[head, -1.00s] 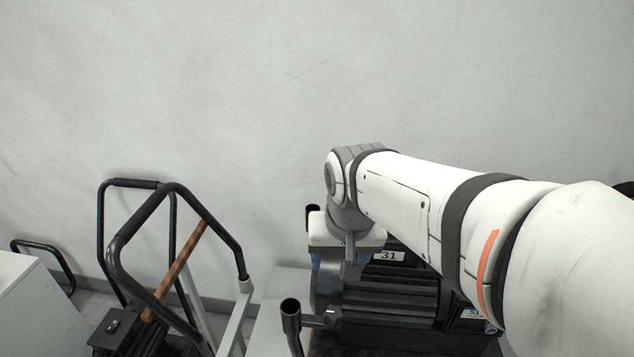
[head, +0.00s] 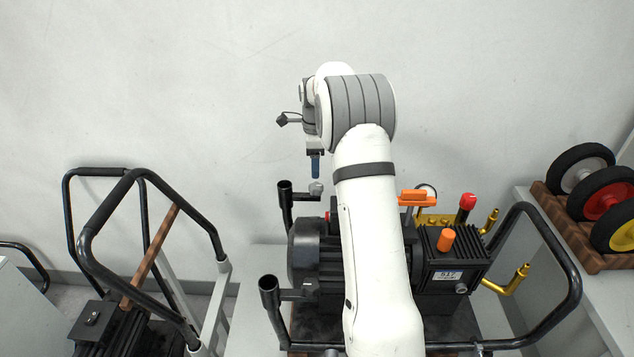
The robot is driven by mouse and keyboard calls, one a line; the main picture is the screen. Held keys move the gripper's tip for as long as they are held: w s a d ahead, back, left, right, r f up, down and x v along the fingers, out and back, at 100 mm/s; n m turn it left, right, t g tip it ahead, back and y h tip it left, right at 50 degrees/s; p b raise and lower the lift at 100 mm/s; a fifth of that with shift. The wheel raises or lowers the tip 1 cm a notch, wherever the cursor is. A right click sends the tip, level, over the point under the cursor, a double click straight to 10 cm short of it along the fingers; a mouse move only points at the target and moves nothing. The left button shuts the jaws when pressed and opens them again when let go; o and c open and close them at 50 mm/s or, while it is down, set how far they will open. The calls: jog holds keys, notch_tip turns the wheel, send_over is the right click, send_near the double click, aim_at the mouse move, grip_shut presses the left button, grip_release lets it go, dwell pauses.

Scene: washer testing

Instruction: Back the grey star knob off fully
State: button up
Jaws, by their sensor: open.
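A small light-grey knob (head: 316,187) sits at the end of a short arm beside the upper black tube holder (head: 285,205), on the left of the black pump unit. It looks like the grey star knob, but its lobes are too small to make out. My gripper (head: 315,168) points down with blue fingertips just above this knob, and appears apart from it. The jaws are open and seen nearly edge-on, with nothing visible between them. My arm hides the middle of the pump unit (head: 330,270).
A second black tube holder (head: 268,300) stands nearer. To the right are an orange knob (head: 446,240), an orange handle (head: 417,198), a red-capped lever (head: 466,206), brass fittings (head: 518,280) and a black tube handle (head: 560,270).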

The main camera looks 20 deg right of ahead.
aim_at(316, 185)
jog(key=shift+w+d+f+m, duration=0.1)
jog(key=shift+d+f+m, duration=0.05)
jog(key=shift+f, duration=0.2)
jog(key=shift+w+d+f+m, duration=0.1)
jog(key=shift+f+m, duration=0.05)
jog(key=shift+f, duration=0.2)
notch_tip(316, 185, down, 7)
jog(key=shift+f+p, duration=0.1)
jog(key=shift+p, duration=0.75)
jog(key=shift+c, duration=0.2)
jog(key=c, duration=0.9)
jog(key=shift+d, duration=0.1)
jog(key=shift+c, duration=0.3)
